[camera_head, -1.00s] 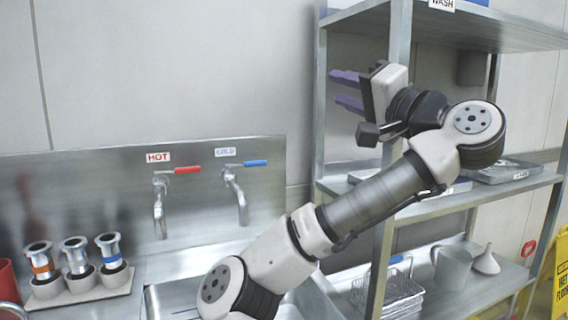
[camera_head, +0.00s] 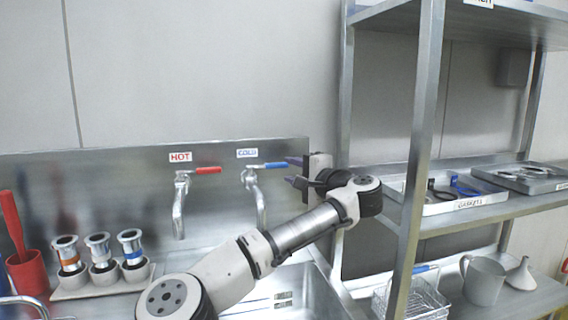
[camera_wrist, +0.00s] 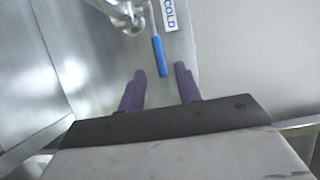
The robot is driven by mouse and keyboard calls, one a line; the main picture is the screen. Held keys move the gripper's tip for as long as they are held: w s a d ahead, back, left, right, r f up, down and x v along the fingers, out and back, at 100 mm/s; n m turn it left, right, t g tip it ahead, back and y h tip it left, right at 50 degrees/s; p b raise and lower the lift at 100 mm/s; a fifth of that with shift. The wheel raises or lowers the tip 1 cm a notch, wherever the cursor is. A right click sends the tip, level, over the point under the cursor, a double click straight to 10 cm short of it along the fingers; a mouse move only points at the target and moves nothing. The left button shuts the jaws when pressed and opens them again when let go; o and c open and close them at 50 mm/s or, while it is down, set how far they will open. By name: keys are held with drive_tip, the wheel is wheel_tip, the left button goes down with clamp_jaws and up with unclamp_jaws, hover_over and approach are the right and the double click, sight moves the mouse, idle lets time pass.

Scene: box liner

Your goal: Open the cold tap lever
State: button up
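The cold tap (camera_head: 256,193) is on the steel backsplash under a label reading COLD (camera_head: 247,153). Its blue lever (camera_head: 275,165) points right in the head view. In the wrist view the blue lever (camera_wrist: 159,56) points toward my gripper, its tip just ahead of and between the fingertips. My gripper (camera_head: 292,170) is open, its purple fingers apart and pointing left at the lever's end. The fingers (camera_wrist: 160,72) also show in the wrist view, with nothing held between them. I cannot tell whether a finger touches the lever.
The hot tap (camera_head: 180,205) with its red lever (camera_head: 207,170) is to the left. A metal shelf post (camera_head: 416,160) stands right of my gripper. Several metal cylinders stand in a holder (camera_head: 95,281) at left, beside a red container (camera_head: 28,272). The sink (camera_head: 280,285) lies below.

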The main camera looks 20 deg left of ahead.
sight(281, 166)
drive_tip(key=shift+p+x, duration=0.3)
drive_tip(key=shift+x, duration=1.75)
drive_tip(key=shift+c, duration=0.4)
clamp_jaws()
